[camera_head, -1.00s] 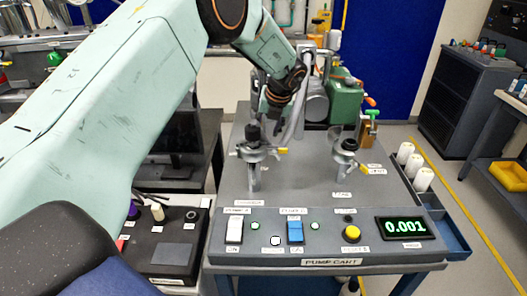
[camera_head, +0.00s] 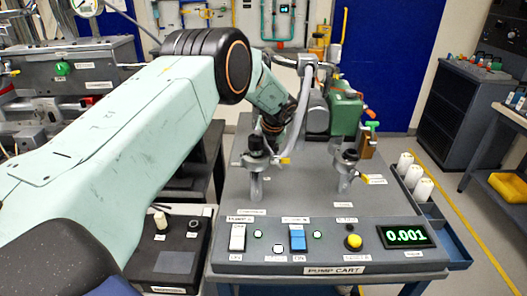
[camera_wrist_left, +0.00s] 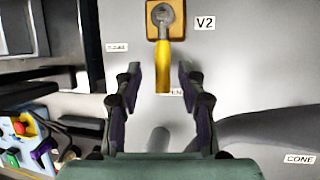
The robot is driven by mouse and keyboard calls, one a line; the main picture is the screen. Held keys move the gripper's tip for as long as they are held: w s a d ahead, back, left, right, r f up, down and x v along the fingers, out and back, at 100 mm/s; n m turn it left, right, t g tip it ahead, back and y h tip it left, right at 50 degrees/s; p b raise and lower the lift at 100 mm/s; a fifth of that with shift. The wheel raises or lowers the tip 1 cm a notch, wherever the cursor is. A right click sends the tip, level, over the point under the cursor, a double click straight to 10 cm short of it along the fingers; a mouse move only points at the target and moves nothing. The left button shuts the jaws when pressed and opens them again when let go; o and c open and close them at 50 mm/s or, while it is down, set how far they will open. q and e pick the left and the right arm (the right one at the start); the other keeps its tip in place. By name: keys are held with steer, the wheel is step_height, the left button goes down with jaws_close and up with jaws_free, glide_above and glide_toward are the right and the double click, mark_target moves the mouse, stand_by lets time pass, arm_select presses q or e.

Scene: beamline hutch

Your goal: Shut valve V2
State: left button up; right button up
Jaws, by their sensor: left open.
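Valve V2 shows in the left wrist view as a round metal hub on a square orange plate (camera_wrist_left: 153,18), with a yellow lever (camera_wrist_left: 163,66) hanging straight down in the picture. Its V2 label (camera_wrist_left: 205,23) is just right of it. My left gripper (camera_wrist_left: 160,72) is open, its fingers on either side of the lever's lower part, with a gap on each side. In the head view my left gripper (camera_head: 272,132) is over the pump cart, near the left metal fitting (camera_head: 257,178), partly hidden. I cannot tell which fitting there is V2. My right gripper is not in view.
The pump cart's front panel has a white switch (camera_head: 237,237), a blue switch (camera_head: 298,237), a yellow button (camera_head: 354,241) and a display (camera_head: 405,235) reading 0.001. A second fitting (camera_head: 344,175) stands to the right, before a green pump (camera_head: 345,113). A dark control box (camera_head: 172,250) is left.

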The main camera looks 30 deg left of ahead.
arm_select(q)
steer(key=shift+w+a+f, duration=0.1)
steer(key=shift+w+f, duration=0.3)
steer(key=shift+w, duration=0.05)
steer(key=c, duration=0.4)
steer(key=shift+s+r, duration=0.15)
steer(key=shift+r, duration=0.05)
jaws_close()
